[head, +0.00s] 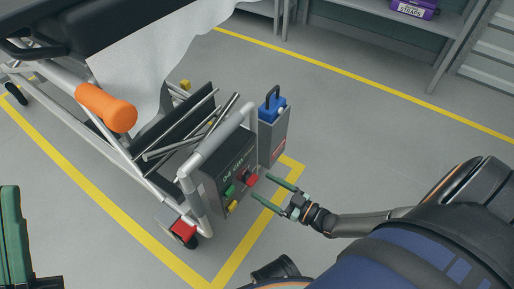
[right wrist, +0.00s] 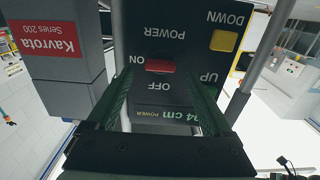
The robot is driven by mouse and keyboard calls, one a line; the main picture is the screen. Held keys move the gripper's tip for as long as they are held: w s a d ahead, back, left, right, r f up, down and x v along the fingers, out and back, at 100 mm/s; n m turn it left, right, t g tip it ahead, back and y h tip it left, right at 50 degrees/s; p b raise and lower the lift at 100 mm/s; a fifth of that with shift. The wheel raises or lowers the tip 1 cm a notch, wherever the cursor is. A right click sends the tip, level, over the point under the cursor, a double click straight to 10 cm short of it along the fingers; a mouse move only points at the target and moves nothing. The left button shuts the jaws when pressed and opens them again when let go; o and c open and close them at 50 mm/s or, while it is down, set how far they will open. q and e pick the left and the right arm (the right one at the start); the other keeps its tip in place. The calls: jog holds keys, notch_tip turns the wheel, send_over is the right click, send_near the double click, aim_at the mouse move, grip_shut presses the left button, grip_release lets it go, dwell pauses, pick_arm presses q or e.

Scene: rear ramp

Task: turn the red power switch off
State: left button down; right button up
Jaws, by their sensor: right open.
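The red power switch (head: 251,179) sits on the dark control panel (head: 212,178) at the end of the stretcher frame. In the right wrist view the red power switch (right wrist: 160,67) shows upside down, with the labels ON and OFF beside it. My right gripper (head: 261,187) is open and empty, its green fingers pointing at the panel from the right. In the right wrist view the fingers of my right gripper (right wrist: 158,88) stand either side of the switch, apart from it. I cannot tell the switch's position for certain. My left gripper is not in view.
A green button (head: 230,190) and a yellow button (head: 233,205) are close to the switch. A grey box with a blue top (head: 271,108) stands beside the panel. Open floor (head: 330,130) is to the right.

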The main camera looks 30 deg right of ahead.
aim_at(255, 182)
jog(key=shift+b+x, duration=0.3)
jog(key=shift+x, duration=1.55)
grip_shut()
